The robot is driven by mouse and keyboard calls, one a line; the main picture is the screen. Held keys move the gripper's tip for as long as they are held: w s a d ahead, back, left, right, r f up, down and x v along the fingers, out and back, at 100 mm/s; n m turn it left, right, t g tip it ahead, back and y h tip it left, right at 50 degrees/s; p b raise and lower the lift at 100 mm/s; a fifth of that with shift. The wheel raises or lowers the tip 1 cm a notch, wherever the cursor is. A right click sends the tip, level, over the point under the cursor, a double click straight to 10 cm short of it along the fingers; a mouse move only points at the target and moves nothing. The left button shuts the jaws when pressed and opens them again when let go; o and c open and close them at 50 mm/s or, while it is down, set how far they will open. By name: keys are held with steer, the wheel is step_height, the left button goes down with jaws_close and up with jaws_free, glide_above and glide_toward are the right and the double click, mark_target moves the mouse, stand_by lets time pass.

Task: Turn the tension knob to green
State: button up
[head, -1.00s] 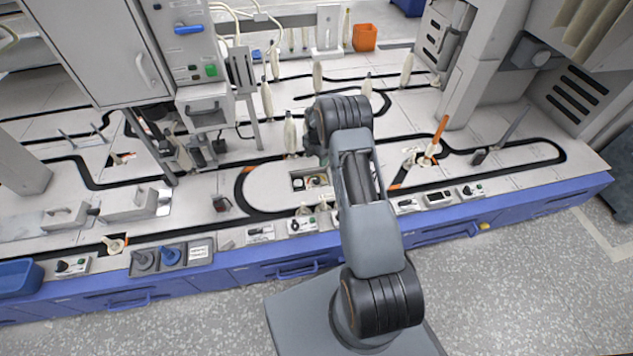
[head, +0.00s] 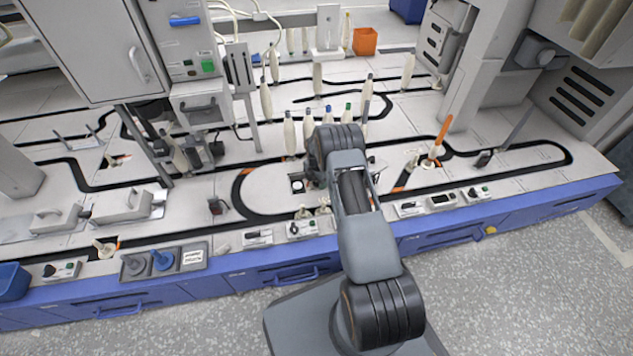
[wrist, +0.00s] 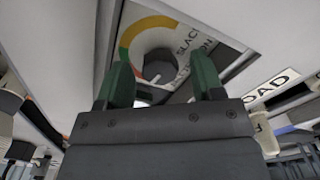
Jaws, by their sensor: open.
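The tension knob (wrist: 158,66) is a grey round knob on a dial plate (wrist: 168,33) in the wrist view. A coloured arc of yellow, green and some red curves along the dial's upper left, and partly hidden lettering including "SLACK" lies to its right. A small white mark shows at the knob's lower left; I cannot tell surely which colour it points to. My gripper (wrist: 160,70) is open, one green finger on each side of the knob; contact is not clear. In the head view my gripper (head: 314,178) is low over the worktop and hides the knob.
Small control boxes (head: 301,229) line the blue front edge of the bench. Several pale bobbins (head: 289,134) stand behind my gripper on the black track. A grey cabinet (head: 95,45) rises at the left, and an orange stick (head: 439,138) stands at the right.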

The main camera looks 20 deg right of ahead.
steer(key=shift+c, duration=0.4)
steer(key=c, duration=0.8)
steer(key=shift+c, duration=0.2)
steer(key=shift+m, duration=0.3)
steer(key=m+b, duration=0.1)
steer(key=m, duration=0.4)
steer(key=m+b, duration=0.1)
steer(key=m, duration=0.4)
steer(key=shift+m, duration=0.7)
steer(key=o, duration=0.9)
